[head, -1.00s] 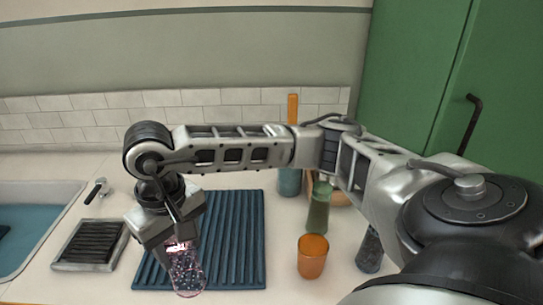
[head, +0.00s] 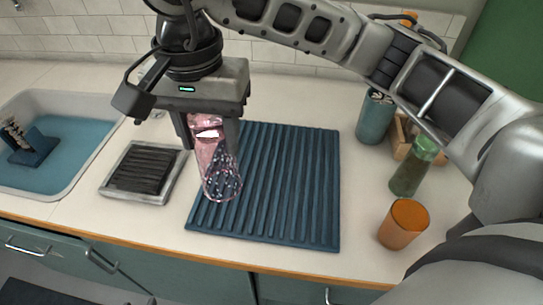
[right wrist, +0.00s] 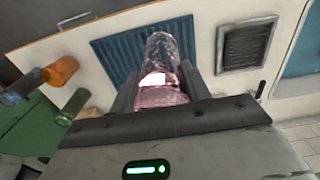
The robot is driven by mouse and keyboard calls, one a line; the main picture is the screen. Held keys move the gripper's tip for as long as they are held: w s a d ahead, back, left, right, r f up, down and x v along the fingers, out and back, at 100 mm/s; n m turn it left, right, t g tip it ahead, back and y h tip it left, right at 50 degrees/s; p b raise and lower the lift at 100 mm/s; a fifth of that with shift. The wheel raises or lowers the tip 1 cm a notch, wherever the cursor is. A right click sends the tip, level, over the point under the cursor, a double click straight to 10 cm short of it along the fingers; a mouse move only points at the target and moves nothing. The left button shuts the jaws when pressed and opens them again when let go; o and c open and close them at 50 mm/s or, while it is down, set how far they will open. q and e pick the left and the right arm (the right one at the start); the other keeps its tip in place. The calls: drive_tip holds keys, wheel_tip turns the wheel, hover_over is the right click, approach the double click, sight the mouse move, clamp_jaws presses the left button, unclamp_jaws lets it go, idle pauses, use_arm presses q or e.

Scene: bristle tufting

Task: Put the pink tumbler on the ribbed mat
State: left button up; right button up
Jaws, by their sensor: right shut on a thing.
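The pink tumbler (head: 218,172) is clear pink with small speckles. My right gripper (head: 212,140) is shut on it, with a finger on either side of its upper part. The tumbler shows over the left part of the blue ribbed mat (head: 300,190). I cannot tell whether its base touches the mat. In the right wrist view the tumbler (right wrist: 161,65) sits between the fingers, with the ribbed mat (right wrist: 112,52) behind it. The rest of the mat is bare. My left gripper is not in view.
A drain tray (head: 118,186) lies left of the mat, beside the sink (head: 84,152). An orange cup (head: 403,224), a green bottle (head: 408,175) and a teal container (head: 374,120) stand right of the mat. The counter's front edge runs below it.

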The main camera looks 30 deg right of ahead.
drive_tip(key=w+d+f+p, duration=0.1)
drive_tip(key=d+f, duration=1.1)
drive_tip(key=f, duration=0.1)
drive_tip(key=shift+w+d, duration=0.3)
drive_tip(key=shift+d, duration=0.05)
drive_tip(key=o, duration=1)
drive_tip(key=shift+r, duration=0.15)
drive_tip(key=shift+c, duration=0.2)
use_arm(q)
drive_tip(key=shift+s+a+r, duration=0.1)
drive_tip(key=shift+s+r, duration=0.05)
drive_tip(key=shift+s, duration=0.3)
drive_tip(key=shift+p, duration=0.3)
